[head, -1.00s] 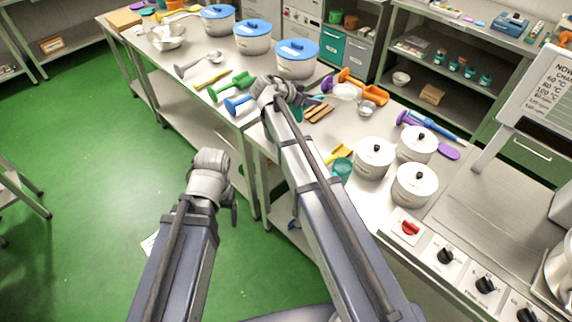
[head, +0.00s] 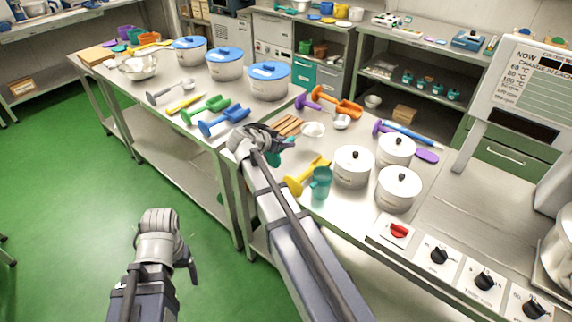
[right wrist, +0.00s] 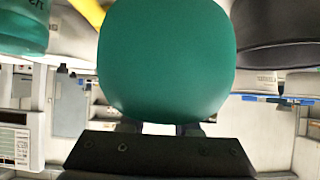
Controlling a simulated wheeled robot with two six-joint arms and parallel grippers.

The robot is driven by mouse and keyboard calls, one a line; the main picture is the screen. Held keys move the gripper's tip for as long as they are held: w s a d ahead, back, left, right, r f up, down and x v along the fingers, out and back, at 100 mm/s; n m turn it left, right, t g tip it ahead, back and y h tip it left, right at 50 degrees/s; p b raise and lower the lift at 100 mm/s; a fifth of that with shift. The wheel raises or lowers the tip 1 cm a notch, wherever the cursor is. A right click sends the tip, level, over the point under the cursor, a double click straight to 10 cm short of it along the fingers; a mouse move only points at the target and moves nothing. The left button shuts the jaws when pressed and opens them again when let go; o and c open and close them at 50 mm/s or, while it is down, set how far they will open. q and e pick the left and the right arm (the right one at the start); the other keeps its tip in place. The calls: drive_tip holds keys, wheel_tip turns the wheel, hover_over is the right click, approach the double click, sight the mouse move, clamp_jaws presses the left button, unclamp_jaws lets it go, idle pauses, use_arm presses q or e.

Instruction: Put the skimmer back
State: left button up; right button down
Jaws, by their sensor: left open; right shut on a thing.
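The skimmer shows in the head view as a pale round head (head: 313,130) with a teal handle (head: 286,145) running to my right gripper (head: 270,143). My right gripper is shut on that handle, over the front edge of the table by the brown sticks. In the right wrist view the teal handle (right wrist: 168,58) fills the middle, very close. I cannot tell whether the skimmer's head touches the table. My left gripper (head: 188,262) is open and empty, low over the green floor in front of the tables.
A yellow scoop (head: 306,178) and a teal jug (head: 321,184) stand close to the right gripper. White lidded pots (head: 353,166) lie further right. Brown sticks (head: 288,125), a ladle (head: 341,122) and an orange scoop (head: 338,103) lie behind. Blue-lidded pots (head: 269,80) stand at the left.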

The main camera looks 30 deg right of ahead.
use_arm(q)
wheel_tip(320, 180, down, 3)
drive_tip(key=shift+f+b, duration=0.15)
drive_tip(key=shift+b, duration=0.9)
use_arm(e)
wheel_tip(320, 180, down, 3)
drive_tip(key=shift+f, duration=0.15)
use_arm(q)
wheel_tip(320, 180, down, 4)
drive_tip(key=b, duration=0.3)
drive_tip(key=shift+b, duration=0.4)
use_arm(e)
wheel_tip(320, 180, down, 4)
drive_tip(key=shift+r, duration=0.15)
drive_tip(key=c, duration=0.6)
unclamp_jaws()
drive_tip(key=shift+c, duration=0.2)
